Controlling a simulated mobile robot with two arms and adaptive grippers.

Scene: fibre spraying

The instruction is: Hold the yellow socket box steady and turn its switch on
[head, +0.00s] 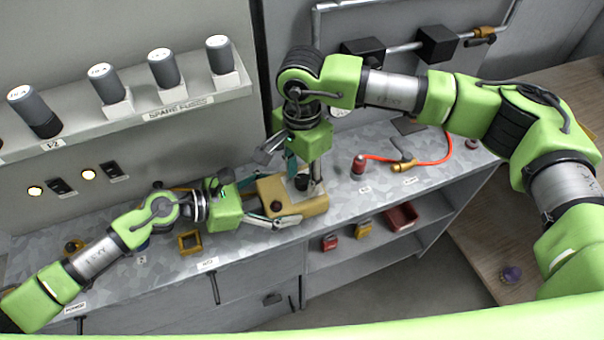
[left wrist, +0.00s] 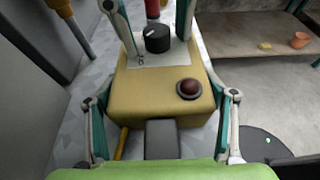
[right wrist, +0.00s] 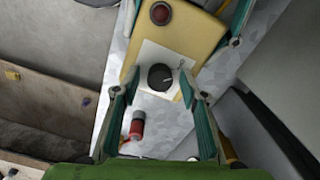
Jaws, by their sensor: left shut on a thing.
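The yellow socket box (head: 310,205) lies on the grey bench top in the head view. My left gripper (head: 272,203) is shut on it, with a finger along each side, as the left wrist view also shows (left wrist: 160,108). On the box's top are a black round knob (left wrist: 157,39) on a white plate and a dark red button or lamp (left wrist: 189,88), which looks unlit. My right gripper (right wrist: 158,92) points down over the plate, open, its fingers either side of the knob (right wrist: 160,77) with gaps between. In the head view my right gripper partly hides the knob.
A red-capped cylinder (head: 358,164) and an orange hose (head: 440,158) lie right of the box. A yellow square frame (head: 190,242) is to its left. Grey canisters (head: 165,70) stand on a wall shelf. Small red and yellow bins (head: 400,218) sit on a lower shelf.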

